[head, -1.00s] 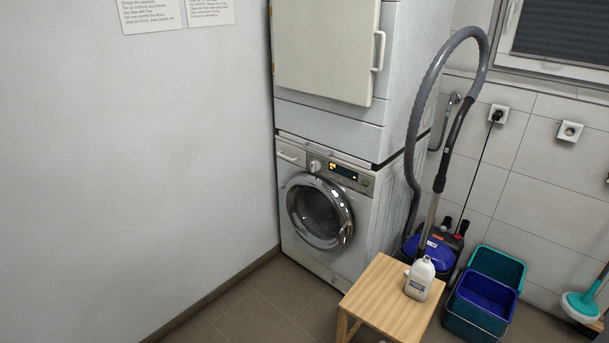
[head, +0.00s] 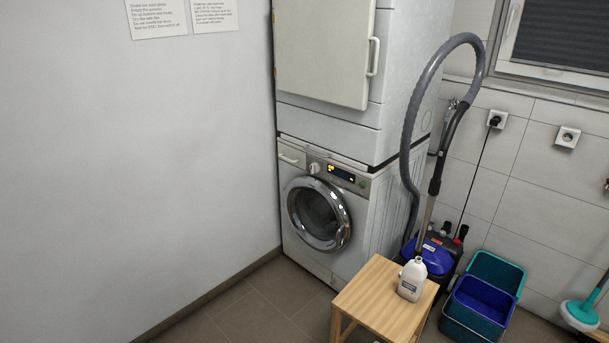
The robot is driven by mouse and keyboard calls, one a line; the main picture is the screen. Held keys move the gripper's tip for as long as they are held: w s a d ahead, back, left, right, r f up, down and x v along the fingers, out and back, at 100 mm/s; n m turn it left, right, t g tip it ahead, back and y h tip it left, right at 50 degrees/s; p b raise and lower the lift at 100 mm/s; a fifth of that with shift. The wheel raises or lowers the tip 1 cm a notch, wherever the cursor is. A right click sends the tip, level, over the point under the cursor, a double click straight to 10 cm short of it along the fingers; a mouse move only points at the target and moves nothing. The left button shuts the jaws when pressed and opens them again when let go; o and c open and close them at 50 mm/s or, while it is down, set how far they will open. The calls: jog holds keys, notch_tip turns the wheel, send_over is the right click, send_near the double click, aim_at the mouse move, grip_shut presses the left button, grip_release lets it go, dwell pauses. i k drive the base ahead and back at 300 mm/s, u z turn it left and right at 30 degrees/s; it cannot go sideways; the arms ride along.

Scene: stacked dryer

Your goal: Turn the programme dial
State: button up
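The programme dial (head: 314,168) is a small pale round knob on the control panel of the washing machine (head: 366,222), left of a dark display (head: 341,174) with lit yellow marks. The machine stands at floor level with its round door (head: 318,214) closed. The dial's pointer setting is too small to read. A white dryer (head: 322,52) is stacked on top, its door closed. My gripper is not in view.
A wooden stool (head: 373,296) with a white bottle (head: 412,279) stands in front of the machine's right side. A blue vacuum cleaner (head: 429,253) with a tall grey hose and teal and blue buckets (head: 483,296) stand to the right. Floor (head: 257,308) in front at left is clear.

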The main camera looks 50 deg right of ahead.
aim_at(315, 166)
jog(key=z, duration=0.15)
jog(key=i, duration=0.95)
jog(key=u, duration=0.1)
